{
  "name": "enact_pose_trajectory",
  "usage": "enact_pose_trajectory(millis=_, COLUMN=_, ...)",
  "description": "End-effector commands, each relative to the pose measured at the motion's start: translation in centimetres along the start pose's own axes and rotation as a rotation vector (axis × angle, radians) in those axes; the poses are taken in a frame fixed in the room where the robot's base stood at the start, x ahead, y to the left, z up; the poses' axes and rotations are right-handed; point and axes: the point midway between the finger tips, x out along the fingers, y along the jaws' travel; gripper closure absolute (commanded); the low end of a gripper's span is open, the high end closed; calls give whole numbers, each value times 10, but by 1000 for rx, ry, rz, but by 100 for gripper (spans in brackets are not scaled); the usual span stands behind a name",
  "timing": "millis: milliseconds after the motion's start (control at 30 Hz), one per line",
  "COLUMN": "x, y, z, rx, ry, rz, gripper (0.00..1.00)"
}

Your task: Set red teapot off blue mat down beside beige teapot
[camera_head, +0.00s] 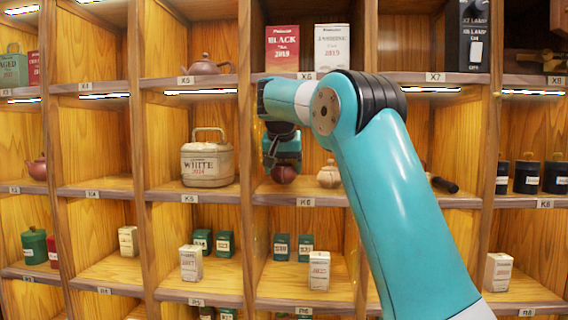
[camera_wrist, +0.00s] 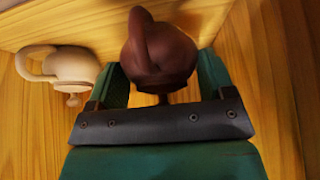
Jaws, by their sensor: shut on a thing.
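The red teapot (camera_wrist: 165,52), dark reddish-brown with a loop handle, sits between the two green fingers of my gripper (camera_wrist: 162,78) in the wrist view. The gripper is shut on it. In the head view, the red teapot (camera_head: 285,175) shows low in the middle shelf cell, below my gripper (camera_head: 283,158). The beige teapot (camera_wrist: 72,67) stands to its left in the wrist view, a short gap away. In the head view the beige teapot (camera_head: 329,174) is to its right, partly behind my arm. I cannot tell whether the red teapot touches the shelf. No blue mat shows.
Wooden dividers and the shelf edge (camera_head: 300,200) bound the cell. A white tea canister (camera_head: 208,160) stands in the cell to the left. Another reddish teapot (camera_head: 205,66) stands one shelf up. A dark-handled object (camera_head: 444,185) lies right of my arm.

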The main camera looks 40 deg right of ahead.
Motion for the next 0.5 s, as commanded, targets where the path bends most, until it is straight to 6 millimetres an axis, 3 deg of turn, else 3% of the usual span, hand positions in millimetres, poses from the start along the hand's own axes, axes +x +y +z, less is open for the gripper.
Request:
enact_pose_trajectory(millis=333, x=20, y=-2, z=-42, rx=-2, ry=-1, rz=0, gripper=52)
enact_pose_trajectory(millis=500, x=36, y=-2, z=-32, rx=-4, ry=1, rz=-2, gripper=52)
